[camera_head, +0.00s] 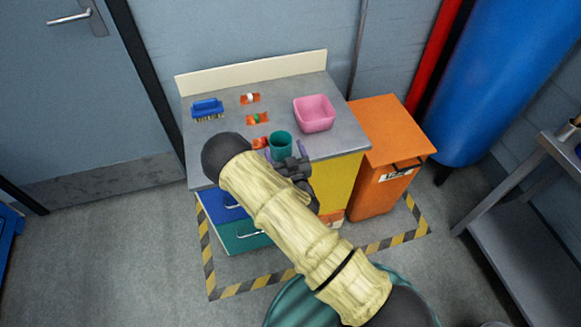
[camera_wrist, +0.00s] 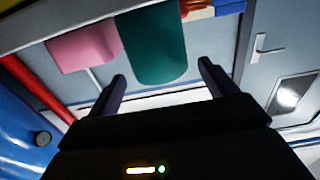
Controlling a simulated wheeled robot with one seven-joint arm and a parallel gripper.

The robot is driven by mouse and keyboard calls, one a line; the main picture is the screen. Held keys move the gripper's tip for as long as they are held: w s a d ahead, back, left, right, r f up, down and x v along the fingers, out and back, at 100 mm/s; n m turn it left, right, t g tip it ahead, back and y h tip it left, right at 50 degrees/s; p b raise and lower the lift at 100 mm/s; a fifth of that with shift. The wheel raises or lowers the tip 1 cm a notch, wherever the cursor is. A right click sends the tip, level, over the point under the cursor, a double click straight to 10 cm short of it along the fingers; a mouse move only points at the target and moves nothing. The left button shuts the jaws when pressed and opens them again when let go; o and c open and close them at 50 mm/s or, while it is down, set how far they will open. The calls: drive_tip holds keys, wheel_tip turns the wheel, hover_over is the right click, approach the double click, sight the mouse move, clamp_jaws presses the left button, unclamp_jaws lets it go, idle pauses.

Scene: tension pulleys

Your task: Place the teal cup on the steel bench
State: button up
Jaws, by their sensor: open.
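The teal cup (camera_head: 280,143) stands upright on the grey top of the drawer cabinet (camera_head: 232,92), near its front edge. My gripper (camera_head: 287,156) is at the near side of the cup, with its fingers open. In the wrist view the cup (camera_wrist: 153,45) shows between the two spread fingers of my gripper (camera_wrist: 162,70). A gap shows on each side, and I cannot tell whether either finger touches it. A grey metal bench (camera_head: 525,215) with a lower shelf stands at the right edge, partly cut off.
A pink bowl (camera_head: 314,113) sits right of the cup; it also shows in the wrist view (camera_wrist: 82,45). A blue brush (camera_head: 207,108) and small orange pulley blocks (camera_head: 257,118) lie on the cabinet. An orange bin (camera_head: 385,150) and blue tank (camera_head: 500,70) stand to the right.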

drive_tip(key=v, duration=0.7)
drive_tip(key=shift+s+b, duration=0.25)
drive_tip(key=shift+b, duration=0.15)
drive_tip(key=shift+d, duration=0.1)
drive_tip(key=w+d+r+m+g+h, duration=0.2)
drive_tip(key=d+r+m+g+h, duration=0.2)
drive_tip(key=d+m+g+h, duration=0.4)
drive_tip(key=s+d+r+n+g+y, duration=0.1)
drive_tip(key=s+d+r+n+g, duration=0.1)
drive_tip(key=s+r, duration=0.4)
drive_tip(key=s+d+r+n+g+y, duration=0.2)
drive_tip(key=s+d+r+g, duration=0.2)
drive_tip(key=s+r, duration=0.3)
drive_tip(key=s, duration=0.4)
drive_tip(key=shift+s+d+n+g, duration=0.25)
drive_tip(key=shift+s+n+g, duration=0.1)
drive_tip(key=shift+n+g, duration=0.05)
